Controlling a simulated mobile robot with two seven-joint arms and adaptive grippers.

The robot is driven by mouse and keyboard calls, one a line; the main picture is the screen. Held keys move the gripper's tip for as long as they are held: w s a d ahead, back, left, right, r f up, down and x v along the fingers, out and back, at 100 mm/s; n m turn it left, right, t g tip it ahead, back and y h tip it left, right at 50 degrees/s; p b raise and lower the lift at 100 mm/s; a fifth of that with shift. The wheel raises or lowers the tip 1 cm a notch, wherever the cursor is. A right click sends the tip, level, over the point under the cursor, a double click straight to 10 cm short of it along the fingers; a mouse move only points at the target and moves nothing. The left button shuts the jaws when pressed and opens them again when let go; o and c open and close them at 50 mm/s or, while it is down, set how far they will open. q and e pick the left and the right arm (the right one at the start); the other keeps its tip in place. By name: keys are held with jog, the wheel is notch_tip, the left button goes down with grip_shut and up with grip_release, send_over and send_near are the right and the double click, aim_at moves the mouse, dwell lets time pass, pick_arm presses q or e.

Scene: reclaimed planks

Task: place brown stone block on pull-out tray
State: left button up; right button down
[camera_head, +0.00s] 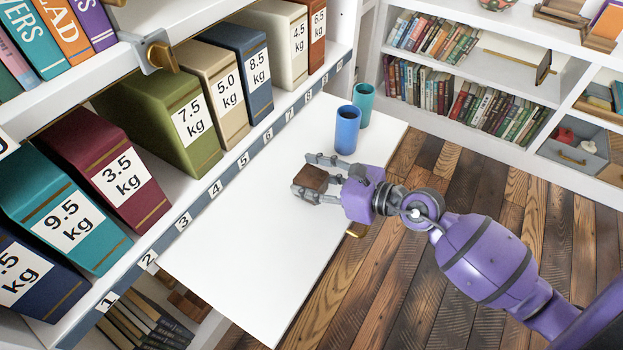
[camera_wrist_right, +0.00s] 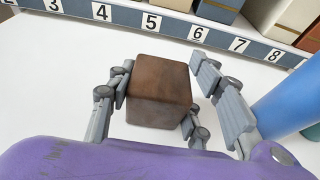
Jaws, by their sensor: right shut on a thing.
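The brown stone block (camera_head: 313,179) is between the fingers of my right gripper (camera_head: 306,176), over the white pull-out tray (camera_head: 238,248). In the right wrist view the block (camera_wrist_right: 158,88) sits between the two fingers, and the gripper (camera_wrist_right: 160,92) is shut on it. The tray surface (camera_wrist_right: 50,75) shows around the block there. I cannot tell whether the block's underside touches the tray. My left gripper is not in view.
A blue cup (camera_head: 347,131) and a teal cup (camera_head: 363,103) stand at the tray's far right, beyond my right gripper. Weight-labelled binders (camera_head: 165,125) line the shelf above a numbered strip (camera_head: 215,188). The tray's near and left parts are clear.

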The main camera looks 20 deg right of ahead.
jog(key=c, duration=0.9)
grip_release()
jog(key=shift+f, duration=0.1)
jog(key=v, duration=1.2)
jog(key=shift+b, duration=0.3)
